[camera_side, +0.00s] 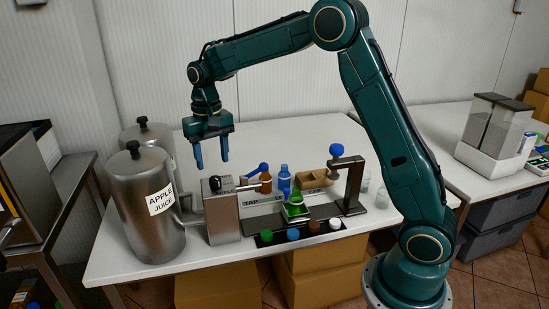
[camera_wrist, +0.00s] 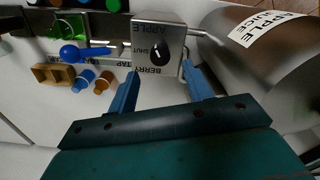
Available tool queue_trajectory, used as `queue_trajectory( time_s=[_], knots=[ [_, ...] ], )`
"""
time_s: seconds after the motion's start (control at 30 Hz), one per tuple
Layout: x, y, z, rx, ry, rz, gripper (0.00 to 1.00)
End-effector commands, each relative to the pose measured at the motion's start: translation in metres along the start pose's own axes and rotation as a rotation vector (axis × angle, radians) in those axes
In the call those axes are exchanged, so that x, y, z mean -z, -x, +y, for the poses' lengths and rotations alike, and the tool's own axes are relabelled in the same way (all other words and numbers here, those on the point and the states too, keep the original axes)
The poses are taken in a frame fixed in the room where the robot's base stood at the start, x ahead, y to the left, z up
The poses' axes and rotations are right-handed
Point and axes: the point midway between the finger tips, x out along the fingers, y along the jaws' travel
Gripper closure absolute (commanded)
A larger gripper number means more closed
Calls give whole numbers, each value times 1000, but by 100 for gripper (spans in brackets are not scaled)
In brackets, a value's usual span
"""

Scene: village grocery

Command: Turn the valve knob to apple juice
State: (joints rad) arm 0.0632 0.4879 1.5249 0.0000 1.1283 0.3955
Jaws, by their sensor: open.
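The valve knob (camera_wrist: 159,52) is black and sits on the face of a steel valve box (camera_wrist: 172,25) marked APPLE, SHUT and BERRY. In the wrist view its small pale mark seems to face the SHUT side, away from BERRY; the exact angle is hard to read. In the side view the steel box (camera_side: 222,222) stands at the table's front, beside the apple juice tank (camera_side: 137,225). My gripper (camera_side: 211,160) is open and empty, pointing down above the box, apart from the knob. In the wrist view its blue fingers (camera_wrist: 160,76) stand below the knob, one toward each side.
A second tank (camera_side: 143,134) stands behind.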

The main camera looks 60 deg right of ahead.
Motion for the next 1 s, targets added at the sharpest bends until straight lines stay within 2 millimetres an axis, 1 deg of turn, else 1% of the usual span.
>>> queue_trajectory(
  time_s=[0.03,0.3,0.5,0.67,1.0],
  knots=[
    [1,10,0,2,0,4,50],
    [1,55,0,2,0,4,50],
    [0,75,0,1,0,2,50],
    [0,82,0,0,0,0,50],
    [0,83,0,0,0,1,50]
  ],
)
